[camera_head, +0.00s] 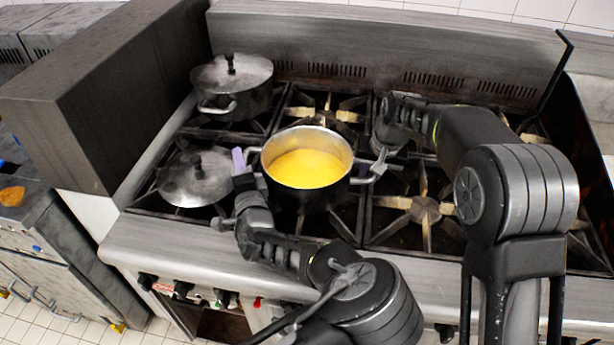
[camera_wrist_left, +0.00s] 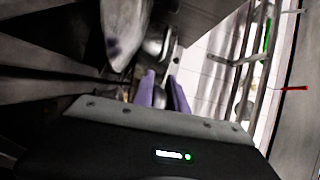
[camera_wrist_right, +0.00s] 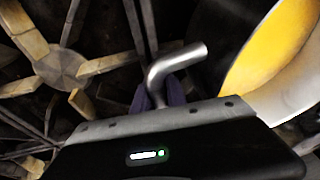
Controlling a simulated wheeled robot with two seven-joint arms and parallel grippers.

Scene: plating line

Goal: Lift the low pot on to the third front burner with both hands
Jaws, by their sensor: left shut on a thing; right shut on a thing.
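The low pot (camera_head: 308,172), silver-rimmed with yellow contents, is over the front of the stove, left of the bare front burner (camera_head: 418,208). Whether it touches the grate below is hard to tell. My left gripper (camera_head: 243,170) is shut on its left handle; in the left wrist view the purple fingers (camera_wrist_left: 162,92) close on a metal part. My right gripper (camera_head: 378,165) is shut on its right handle; the bent handle (camera_wrist_right: 170,68) shows between the fingers in the right wrist view. The yellow contents (camera_wrist_right: 275,45) show beside it.
A lidded pot (camera_head: 232,88) stands on the back left burner. Another lidded vessel (camera_head: 196,178) is at the front left, close to my left gripper. A steel back panel (camera_head: 390,50) rises behind the stove. My right arm hides much of the right side.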

